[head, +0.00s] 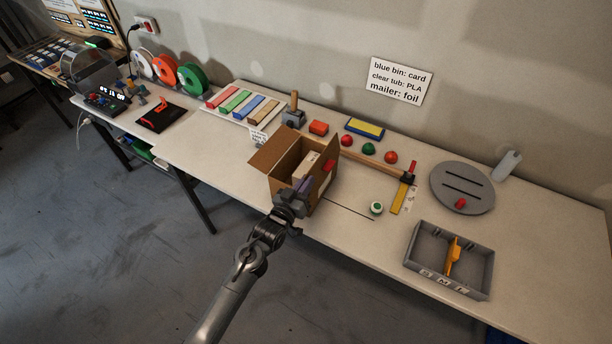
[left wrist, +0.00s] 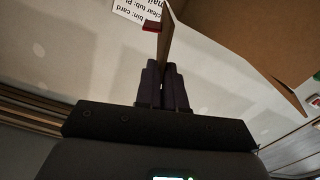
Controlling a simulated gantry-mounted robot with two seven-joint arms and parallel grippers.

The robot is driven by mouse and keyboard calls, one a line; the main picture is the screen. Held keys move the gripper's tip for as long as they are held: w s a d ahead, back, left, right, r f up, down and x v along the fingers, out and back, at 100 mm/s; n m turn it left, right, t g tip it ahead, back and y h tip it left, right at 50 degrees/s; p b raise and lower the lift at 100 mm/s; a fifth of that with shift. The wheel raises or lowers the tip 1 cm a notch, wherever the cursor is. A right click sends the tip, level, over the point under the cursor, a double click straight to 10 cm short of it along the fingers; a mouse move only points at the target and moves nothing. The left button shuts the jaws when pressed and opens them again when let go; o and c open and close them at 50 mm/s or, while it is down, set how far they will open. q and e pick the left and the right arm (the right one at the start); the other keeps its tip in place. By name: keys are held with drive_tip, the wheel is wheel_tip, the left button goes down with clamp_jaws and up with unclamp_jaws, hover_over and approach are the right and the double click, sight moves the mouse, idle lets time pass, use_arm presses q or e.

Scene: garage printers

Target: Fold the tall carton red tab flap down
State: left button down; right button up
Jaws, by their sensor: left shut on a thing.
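The tall brown carton (head: 293,196) stands open on the bench, with a pale box (head: 306,167) inside. One flap (head: 271,147) spreads out to the left. The flap with the red tab (head: 329,165) stands up on the right side. My left gripper (head: 303,185) is at the carton's near right. In the left wrist view its dark fingers (left wrist: 164,84) are shut on the flap (left wrist: 167,42), which shows nearly edge-on between them, its red tab (left wrist: 152,26) to the left. Part of the carton's front is hidden by the gripper. My right gripper is not in view.
A grey divided tray (head: 416,267) and a grey disc (head: 449,174) stand farther right. Coloured balls and blocks lie behind.

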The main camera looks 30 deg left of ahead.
use_arm(q)
drive_tip(key=shift+f, duration=0.15)
drive_tip(key=shift+a+f+n+p, duration=0.3)
drive_tip(key=shift+a+n, duration=0.2)
drive_tip(key=shift+n, duration=0.6)
drive_tip(key=shift+a+f+n+p, duration=0.25)
drive_tip(key=shift+a+n, duration=0.2)
drive_tip(key=shift+n, duration=0.65)
drive_tip(key=shift+r, duration=0.1)
drive_tip(key=c, duration=1.6)
unclamp_jaws()
drive_tip(key=shift+o, duration=0.2)
drive_tip(key=shift+s+r, duration=0.1)
drive_tip(key=shift+s, duration=0.05)
